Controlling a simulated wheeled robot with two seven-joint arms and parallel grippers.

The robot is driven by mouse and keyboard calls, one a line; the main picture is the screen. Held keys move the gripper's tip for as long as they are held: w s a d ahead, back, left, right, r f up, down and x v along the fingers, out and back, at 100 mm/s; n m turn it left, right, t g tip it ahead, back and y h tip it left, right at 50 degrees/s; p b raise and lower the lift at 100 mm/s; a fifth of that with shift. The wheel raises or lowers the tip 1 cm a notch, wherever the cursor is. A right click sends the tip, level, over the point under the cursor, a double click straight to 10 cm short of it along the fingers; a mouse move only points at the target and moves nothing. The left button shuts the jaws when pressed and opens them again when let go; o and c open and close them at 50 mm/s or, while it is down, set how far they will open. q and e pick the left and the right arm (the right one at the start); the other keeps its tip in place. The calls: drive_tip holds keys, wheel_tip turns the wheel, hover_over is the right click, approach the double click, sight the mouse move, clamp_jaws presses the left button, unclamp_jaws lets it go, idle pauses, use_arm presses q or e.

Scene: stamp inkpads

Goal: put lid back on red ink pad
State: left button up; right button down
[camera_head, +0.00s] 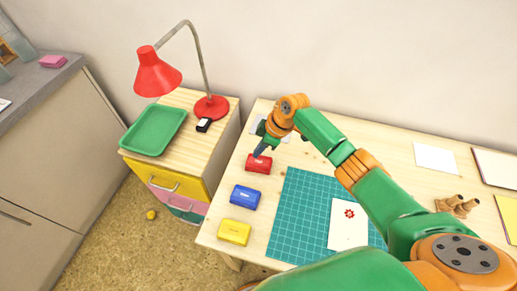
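The red ink pad (258,165) sits on the wooden table near its left edge, at the back of a row of pads. A red top face shows on it; I cannot tell whether that is a lid lying on it or seated. My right gripper (258,152) points down at the pad's back edge, its dark fingertips touching or just above it. The fingers are small and partly hidden, so their opening is unclear. My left gripper is out of view.
A blue ink pad (245,197) and a yellow ink pad (234,232) stand in front of the red one. A green cutting mat (300,215) carries a white card (347,232) with a red stamp mark. Wooden stamps (457,206) stand at right. A red lamp (158,76) stands on the side cabinet.

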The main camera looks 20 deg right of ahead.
sight(255, 161)
drive_tip(key=shift+f+b, duration=1.15)
drive_tip(key=shift+f, duration=0.35)
wheel_tip(255, 161, up, 7)
drive_tip(key=p, duration=0.7)
